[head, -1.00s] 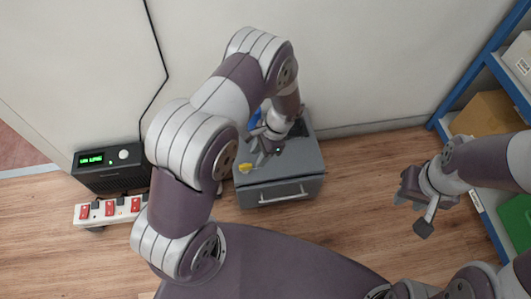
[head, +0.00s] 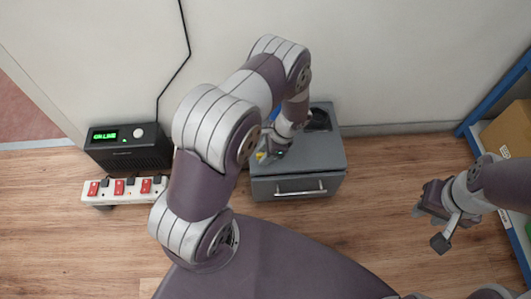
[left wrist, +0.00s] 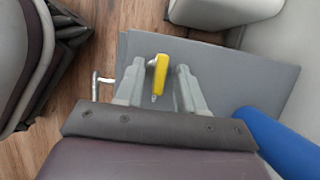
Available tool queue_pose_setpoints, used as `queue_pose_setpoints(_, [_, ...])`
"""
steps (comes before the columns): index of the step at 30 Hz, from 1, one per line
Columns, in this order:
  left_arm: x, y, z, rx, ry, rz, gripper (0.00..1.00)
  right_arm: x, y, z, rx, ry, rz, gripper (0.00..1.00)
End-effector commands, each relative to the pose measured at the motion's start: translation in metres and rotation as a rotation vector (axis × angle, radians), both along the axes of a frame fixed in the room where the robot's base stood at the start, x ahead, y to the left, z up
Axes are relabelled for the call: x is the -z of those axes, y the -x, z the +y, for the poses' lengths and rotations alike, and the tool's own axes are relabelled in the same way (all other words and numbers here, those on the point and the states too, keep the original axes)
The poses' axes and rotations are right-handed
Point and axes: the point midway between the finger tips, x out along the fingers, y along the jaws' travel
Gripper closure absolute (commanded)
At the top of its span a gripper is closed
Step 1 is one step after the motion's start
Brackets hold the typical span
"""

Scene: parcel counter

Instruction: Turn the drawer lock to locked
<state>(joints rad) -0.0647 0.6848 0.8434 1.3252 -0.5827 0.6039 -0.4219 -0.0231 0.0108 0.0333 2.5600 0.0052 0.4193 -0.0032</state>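The grey drawer unit (head: 325,160) stands on the floor against the wall, with a pale bar handle (head: 300,192) on its front. A yellow lock lever (head: 261,157) is on its top near the left edge, partly covered by my left gripper (head: 270,151) in the head view. In the left wrist view, the yellow lever (left wrist: 160,75) lies between the two open fingers of my left gripper (left wrist: 158,90), with gaps on both sides. A small pale mark shows by the lever's lower end. My right gripper (head: 430,228) is open and empty above the floor at right.
A black cup-like object (head: 319,120) stands on the unit's back. A blue cylinder (left wrist: 275,140) is close to my left gripper. A black box with green display (head: 128,148) and a power strip (head: 125,188) are at left. Blue shelving (head: 490,100) is at right.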

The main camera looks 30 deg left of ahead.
Motion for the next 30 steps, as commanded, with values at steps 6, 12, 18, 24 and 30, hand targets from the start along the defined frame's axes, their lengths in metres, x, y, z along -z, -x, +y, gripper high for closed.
queue_pose_setpoints(6, [-0.001,0.000,0.000,0.000,0.000,0.000,0.97,-0.001,0.000,0.000,0.000,0.000,0.000,0.67])
queue_pose_setpoints(12, [0.000,0.000,0.000,-0.001,0.000,0.000,1.00,0.000,0.000,0.000,0.000,0.000,0.000,0.67])
queue_pose_setpoints(18, [-0.001,0.000,0.000,-0.024,0.000,0.001,1.00,-0.003,0.000,0.000,0.000,0.000,0.000,0.67])
queue_pose_setpoints(24, [-0.002,0.000,0.000,-0.118,0.001,0.000,1.00,-0.012,0.000,0.000,0.000,0.000,0.000,0.67])
queue_pose_setpoints(30, [-0.003,-0.001,0.001,-0.284,0.001,0.000,1.00,-0.023,0.000,0.000,0.000,0.000,0.000,0.67])
